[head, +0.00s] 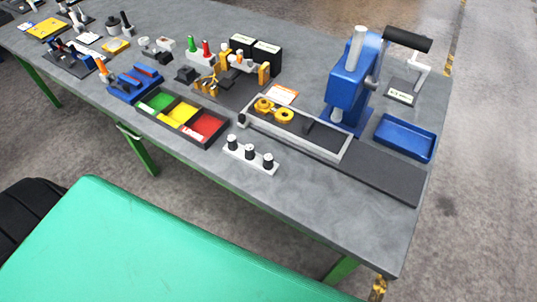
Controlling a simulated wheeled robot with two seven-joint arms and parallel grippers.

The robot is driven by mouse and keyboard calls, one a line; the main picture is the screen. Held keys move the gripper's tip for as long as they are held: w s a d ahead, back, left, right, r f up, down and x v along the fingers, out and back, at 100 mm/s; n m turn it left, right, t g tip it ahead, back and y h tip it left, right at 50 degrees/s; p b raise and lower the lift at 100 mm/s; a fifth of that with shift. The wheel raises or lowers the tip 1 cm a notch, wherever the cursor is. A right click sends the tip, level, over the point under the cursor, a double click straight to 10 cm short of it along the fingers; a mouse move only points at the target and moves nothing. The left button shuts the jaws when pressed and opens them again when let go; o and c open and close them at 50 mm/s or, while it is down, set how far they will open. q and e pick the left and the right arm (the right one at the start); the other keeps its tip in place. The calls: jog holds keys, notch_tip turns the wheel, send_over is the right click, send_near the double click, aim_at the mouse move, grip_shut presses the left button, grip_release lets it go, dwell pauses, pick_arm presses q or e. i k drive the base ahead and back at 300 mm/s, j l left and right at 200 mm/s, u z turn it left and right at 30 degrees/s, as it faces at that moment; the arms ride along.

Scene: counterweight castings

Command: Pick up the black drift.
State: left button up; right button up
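No thing in the head view is plainly marked as the black drift. Three short black pegs with light tops stand upright in a row on a white block near the front edge of the grey table: a left peg (232,143), a middle peg (250,153) and a right peg (268,161). They look much alike, and I cannot tell whether one is the drift. A small black piece (307,127) also sits in the long grey-rimmed tray (342,151) behind them. Neither of my grippers is in view.
A blue press (348,92) stands behind the tray, with a blue bin (406,137) to its right. A tricolour sorting tray (155,118) lies left of the pegs. Several tools crowd the table's left. A green surface (130,250) fills the foreground.

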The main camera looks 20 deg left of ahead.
aim_at(233, 145)
jog(key=u, duration=1.1)
